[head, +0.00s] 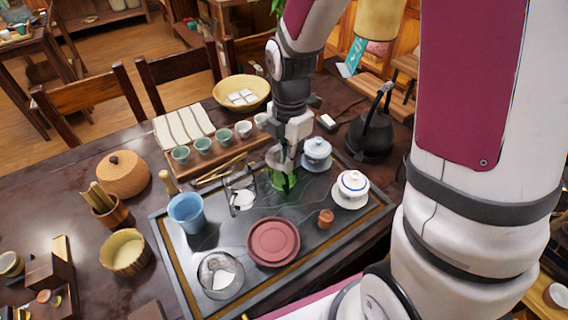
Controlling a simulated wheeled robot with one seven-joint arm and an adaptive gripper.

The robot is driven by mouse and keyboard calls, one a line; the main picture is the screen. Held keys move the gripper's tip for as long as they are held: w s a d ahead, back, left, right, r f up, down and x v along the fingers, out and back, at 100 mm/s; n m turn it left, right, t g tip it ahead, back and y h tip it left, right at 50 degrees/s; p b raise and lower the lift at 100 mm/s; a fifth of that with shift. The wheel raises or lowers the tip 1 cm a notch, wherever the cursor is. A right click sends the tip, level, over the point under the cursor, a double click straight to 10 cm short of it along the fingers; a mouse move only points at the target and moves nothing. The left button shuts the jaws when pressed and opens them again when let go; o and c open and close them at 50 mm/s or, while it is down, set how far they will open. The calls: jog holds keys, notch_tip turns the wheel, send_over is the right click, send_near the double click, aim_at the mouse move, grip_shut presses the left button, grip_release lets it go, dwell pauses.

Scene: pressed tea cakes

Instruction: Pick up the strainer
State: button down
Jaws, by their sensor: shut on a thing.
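My gripper (285,158) points down over the right half of the dark tea tray (325,255). It is shut on a small green thing (284,184), which stands at the tray surface. My fingers cover its upper part, so I cannot tell for sure that it is the strainer. I cannot tell whether it touches the tray. No other thing in view is clearly a strainer.
Close right of my gripper are a lidded blue-and-white bowl (317,151) and another lidded bowl (351,186). A clear glass vessel (242,193) stands left. A red-brown dish (273,242) and small brown cup (326,217) are in front. A black kettle (371,133) stands back right.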

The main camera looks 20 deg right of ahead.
notch_tip(320, 180, up, 10)
jog(key=shift+r+p, duration=0.1)
jog(key=shift+p, duration=0.8)
